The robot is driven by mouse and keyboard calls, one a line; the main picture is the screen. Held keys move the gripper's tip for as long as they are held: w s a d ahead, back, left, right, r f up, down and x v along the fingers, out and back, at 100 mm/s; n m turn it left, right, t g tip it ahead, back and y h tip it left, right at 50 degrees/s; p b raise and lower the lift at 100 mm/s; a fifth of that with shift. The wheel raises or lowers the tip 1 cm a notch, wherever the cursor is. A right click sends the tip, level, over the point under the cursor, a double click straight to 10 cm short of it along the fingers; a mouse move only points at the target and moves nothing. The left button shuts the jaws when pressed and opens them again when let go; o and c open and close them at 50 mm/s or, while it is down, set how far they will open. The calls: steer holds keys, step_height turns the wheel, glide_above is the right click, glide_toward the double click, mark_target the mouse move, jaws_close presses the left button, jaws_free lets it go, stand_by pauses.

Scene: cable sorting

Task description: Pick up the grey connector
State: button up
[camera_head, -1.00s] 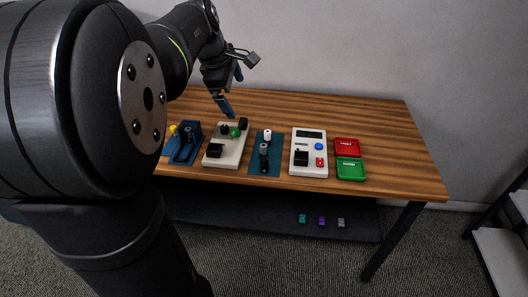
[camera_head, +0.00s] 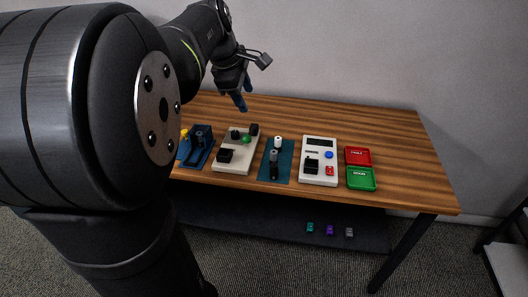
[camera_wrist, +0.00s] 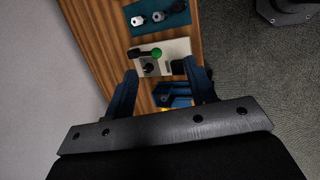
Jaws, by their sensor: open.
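A small grey connector (camera_head: 349,232) lies at the right end of a short row on the dark lower shelf (camera_head: 270,222) under the table. A purple one (camera_head: 330,230) and a teal one (camera_head: 310,227) lie to its left. My gripper (camera_head: 243,95) is open and empty, high above the back left of the tabletop, far from the grey connector. In the wrist view my two blue fingers (camera_wrist: 163,70) are spread over the cream board (camera_wrist: 172,50). The grey connector is not in the wrist view.
On the wooden table (camera_head: 400,125) stand a blue fixture (camera_head: 196,147), a cream board (camera_head: 237,152), a teal mat (camera_head: 287,162), a white meter (camera_head: 320,162), and red (camera_head: 358,156) and green (camera_head: 361,179) trays. The tabletop overhangs the shelf; a dark table leg (camera_head: 402,253) stands right of it.

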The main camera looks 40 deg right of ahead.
mark_target(273, 152)
steer(key=w+d+f+n, duration=0.1)
steer(key=d+f+n, duration=0.1)
steer(key=f, duration=0.6)
steer(key=w+d+f+n+g, duration=0.1)
steer(key=d+f+n, duration=0.2)
steer(key=d+f, duration=0.2)
steer(key=w+d+f+n, duration=0.2)
steer(key=d+f+n, duration=0.1)
steer(key=f, duration=0.8)
steer(key=shift+w+d+f+g, duration=0.1)
steer(key=shift+d+f+g, duration=0.2)
steer(key=shift+d, duration=0.35)
steer(key=shift+s+x, duration=0.15)
steer(key=shift+x, duration=1.3)
steer(key=shift+s+x, duration=0.15)
steer(key=shift+x, duration=1.3)
steer(key=shift+a, duration=0.25)
steer(key=shift+c, duration=0.4)
steer(key=c, duration=1)
